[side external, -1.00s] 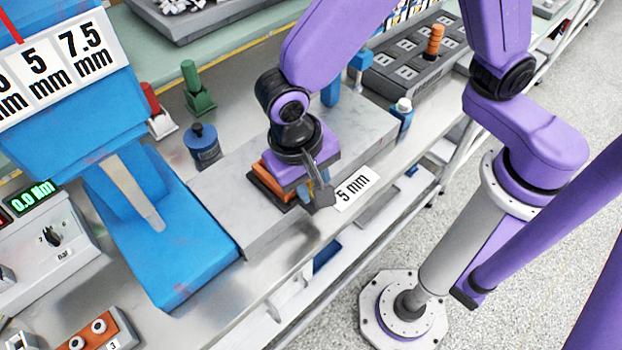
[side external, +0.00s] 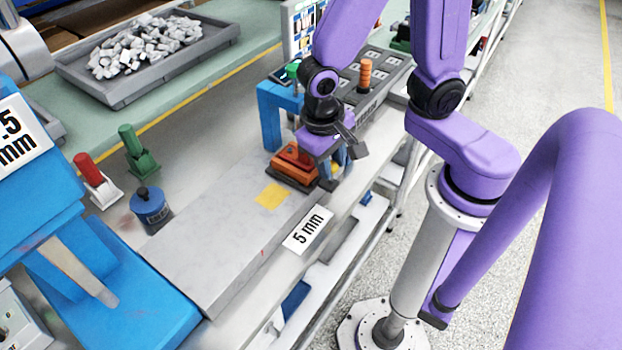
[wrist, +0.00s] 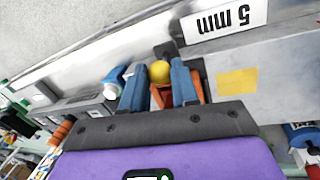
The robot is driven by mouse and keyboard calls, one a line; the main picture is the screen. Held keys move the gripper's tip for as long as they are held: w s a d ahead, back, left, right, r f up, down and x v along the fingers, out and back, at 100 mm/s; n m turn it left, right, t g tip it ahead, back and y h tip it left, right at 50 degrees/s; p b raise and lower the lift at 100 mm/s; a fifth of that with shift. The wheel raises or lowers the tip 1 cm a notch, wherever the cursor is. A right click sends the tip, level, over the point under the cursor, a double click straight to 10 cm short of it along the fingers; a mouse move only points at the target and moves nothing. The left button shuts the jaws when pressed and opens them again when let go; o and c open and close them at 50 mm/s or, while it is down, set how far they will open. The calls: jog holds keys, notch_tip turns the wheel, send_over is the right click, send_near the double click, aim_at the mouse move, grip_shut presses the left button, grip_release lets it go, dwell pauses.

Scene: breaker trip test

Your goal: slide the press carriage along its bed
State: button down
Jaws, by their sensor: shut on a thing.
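The orange press carriage (side external: 296,157) sits on a dark base at the far end of its grey bed (side external: 210,235), close to a blue arch-shaped frame (side external: 268,112). My gripper (side external: 338,172) is over the carriage's near right side, partly covering it.
A "5 mm" label (side external: 307,230) is on the bed's near edge. A blue press body (side external: 115,285) stands at the left end. The bed's middle is clear.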

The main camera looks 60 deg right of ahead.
jog(key=shift+d, duration=1.65)
jog(key=c, duration=0.9)
grip_release()
jog(key=shift+d, duration=0.1)
jog(key=shift+o, duration=0.2)
jog(key=shift+a+r, duration=0.1)
jog(key=shift+a, duration=0.1)
jog(key=a+r, duration=0.3)
jog(key=r, duration=1.4)
jog(key=shift+w, duration=0.4)
jog(key=shift+f, duration=0.1)
